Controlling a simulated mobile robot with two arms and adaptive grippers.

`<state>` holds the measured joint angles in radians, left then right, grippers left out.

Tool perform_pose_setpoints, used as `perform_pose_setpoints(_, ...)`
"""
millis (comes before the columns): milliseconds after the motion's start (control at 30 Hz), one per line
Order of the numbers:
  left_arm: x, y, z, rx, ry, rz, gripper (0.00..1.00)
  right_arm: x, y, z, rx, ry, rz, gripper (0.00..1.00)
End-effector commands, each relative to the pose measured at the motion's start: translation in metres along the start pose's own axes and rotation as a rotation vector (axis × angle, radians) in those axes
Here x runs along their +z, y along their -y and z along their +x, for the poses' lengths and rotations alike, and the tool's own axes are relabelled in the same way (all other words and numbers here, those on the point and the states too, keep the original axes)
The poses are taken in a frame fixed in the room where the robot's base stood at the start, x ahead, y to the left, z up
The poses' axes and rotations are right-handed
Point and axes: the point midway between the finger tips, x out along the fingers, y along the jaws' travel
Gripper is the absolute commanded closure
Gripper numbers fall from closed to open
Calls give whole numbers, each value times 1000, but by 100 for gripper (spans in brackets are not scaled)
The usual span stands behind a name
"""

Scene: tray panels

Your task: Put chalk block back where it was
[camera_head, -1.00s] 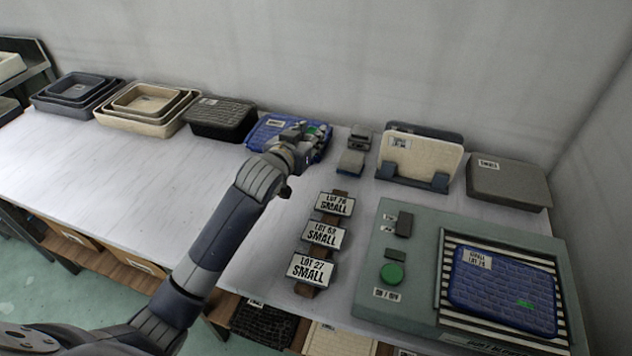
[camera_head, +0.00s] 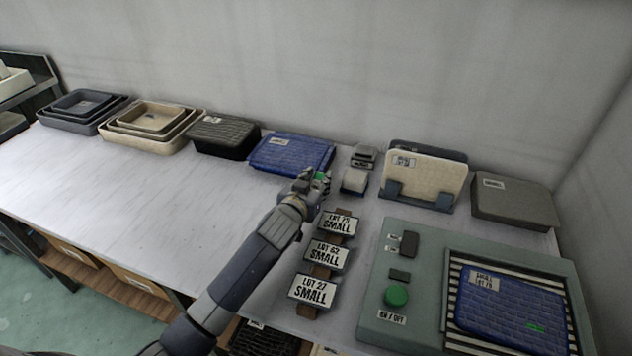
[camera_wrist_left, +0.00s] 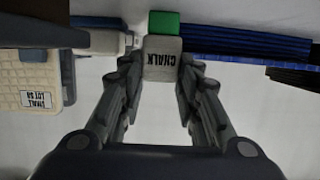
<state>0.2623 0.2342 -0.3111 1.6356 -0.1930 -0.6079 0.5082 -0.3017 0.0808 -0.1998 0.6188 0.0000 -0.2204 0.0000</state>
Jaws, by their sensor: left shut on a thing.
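In the head view the green end (camera_head: 320,176) shows at the fingertips, in front of the blue tray panel stack (camera_head: 285,155). A small block with a pale top (camera_head: 354,179) stands to the right of the gripper, with a grey block (camera_head: 363,155) behind it. My right gripper is not in view.
Several lot plates marked SMALL (camera_head: 327,255) stand in front of the gripper. A cream panel sits in a rack (camera_head: 420,190) to the right. A green-grey machine (camera_head: 385,330) holds a blue panel with a green mark (camera_head: 510,305). The left of the table (camera_head: 150,190) is clear.

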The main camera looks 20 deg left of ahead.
Motion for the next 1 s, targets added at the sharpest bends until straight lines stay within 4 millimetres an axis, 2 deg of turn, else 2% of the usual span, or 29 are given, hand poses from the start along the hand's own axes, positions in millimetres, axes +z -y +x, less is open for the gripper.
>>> perform_pose_setpoints(200,2,0,1,0,0,0,93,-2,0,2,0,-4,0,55)
perform_pose_setpoints(233,2,0,1,0,1,0,67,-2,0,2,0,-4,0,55)
perform_pose_setpoints(300,2,0,0,0,0,1,51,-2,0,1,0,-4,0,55)
perform_pose_setpoints(333,2,0,0,0,0,1,49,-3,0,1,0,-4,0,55)
perform_pose_setpoints(733,-1,0,-2,0,0,1,49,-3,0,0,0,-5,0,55)
perform_pose_setpoints(867,0,0,-13,1,2,1,49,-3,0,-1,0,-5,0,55)
perform_pose_setpoints(1000,0,0,-34,1,1,1,49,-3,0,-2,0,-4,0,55)
